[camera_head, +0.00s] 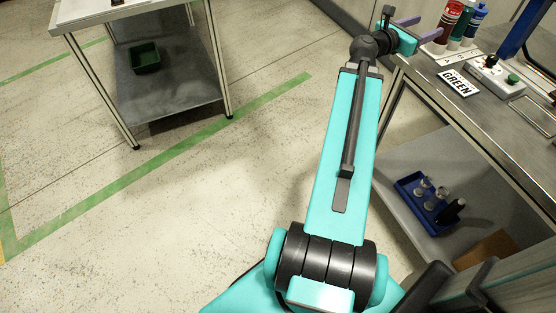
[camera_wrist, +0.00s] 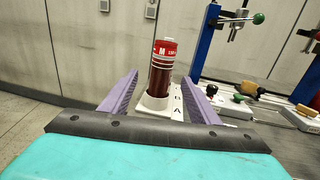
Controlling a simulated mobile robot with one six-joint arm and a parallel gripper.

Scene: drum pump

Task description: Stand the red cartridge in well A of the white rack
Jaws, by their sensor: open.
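The red cartridge (camera_head: 444,29) stands upright at the back of the bench in the head view. In the wrist view the red cartridge (camera_wrist: 161,75) has a red and white label marked M, and its lower end sits in a round white well collar. The white rack (camera_wrist: 167,110) carries a letter A beside this collar, with another letter behind. My gripper (camera_head: 425,28) is open, its purple fingers pointing at the cartridge. In the wrist view my gripper (camera_wrist: 160,77) has one finger on each side of it, with gaps visible. Whether the fingertips reach past its near side is unclear.
A green cartridge (camera_head: 461,28) and a blue-capped one (camera_head: 475,20) stand right of the red one. A GREEN sign (camera_head: 458,83) and a control box with a green button (camera_head: 494,76) lie nearer. A blue post (camera_wrist: 206,45) rises to the right.

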